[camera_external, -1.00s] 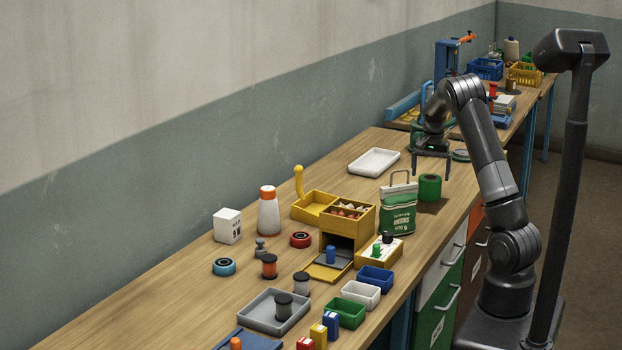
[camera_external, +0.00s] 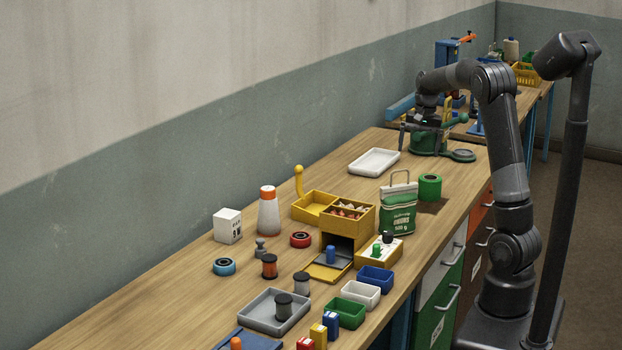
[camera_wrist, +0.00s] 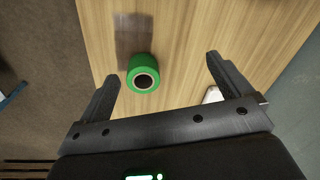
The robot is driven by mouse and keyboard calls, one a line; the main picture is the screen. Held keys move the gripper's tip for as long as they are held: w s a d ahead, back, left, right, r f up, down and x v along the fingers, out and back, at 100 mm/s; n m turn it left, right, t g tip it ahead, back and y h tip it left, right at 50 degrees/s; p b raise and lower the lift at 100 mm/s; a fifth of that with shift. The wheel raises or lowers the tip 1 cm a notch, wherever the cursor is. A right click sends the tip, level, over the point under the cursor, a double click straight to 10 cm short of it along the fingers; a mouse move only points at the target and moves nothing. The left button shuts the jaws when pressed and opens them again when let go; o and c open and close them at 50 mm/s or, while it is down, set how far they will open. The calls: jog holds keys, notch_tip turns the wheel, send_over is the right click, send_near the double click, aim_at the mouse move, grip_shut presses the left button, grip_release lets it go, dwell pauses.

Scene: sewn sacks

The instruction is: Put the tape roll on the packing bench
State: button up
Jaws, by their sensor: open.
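A green tape roll (camera_external: 429,188) with a dark hollow core stands on the long wooden bench (camera_external: 180,295), near its right edge behind the green sack (camera_external: 397,214). My gripper (camera_external: 421,138) is open and empty above the bench's far end, beyond the roll and apart from it. In the wrist view the green roll (camera_wrist: 139,74) shows between my spread fingers (camera_wrist: 162,68), closer to the left one. A blue ring-shaped roll (camera_external: 223,267) and a red one (camera_external: 300,240) lie farther forward. I cannot tell which bench is the packing bench.
A white tray (camera_external: 373,162) lies left of the roll. A green round-based device (camera_external: 428,143) stands close behind my gripper. A yellow box unit (camera_external: 346,220) and several small bins crowd the front. Another bench (camera_external: 520,103) with crates stands behind. Bare wood lies along the wall side.

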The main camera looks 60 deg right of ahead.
jog(key=s+a+r+n+t, duration=0.1)
jog(key=s+a+r+n, duration=0.1)
jog(key=a, duration=0.6)
jog(key=s+a+r+n, duration=0.1)
jog(key=s+a+n, duration=0.15)
jog(key=a, duration=0.45)
jog(key=s+a+r+n+t, duration=0.1)
jog(key=a+r+n, duration=0.15)
jog(key=a, duration=0.55)
jog(key=s+a+f+n+t, duration=0.2)
jog(key=s+a+n, duration=0.4)
jog(key=s+a, duration=0.5)
jog(key=shift+a+f+n, duration=0.35)
jog(key=shift+f+n, duration=0.05)
jog(key=shift+f, duration=0.35)
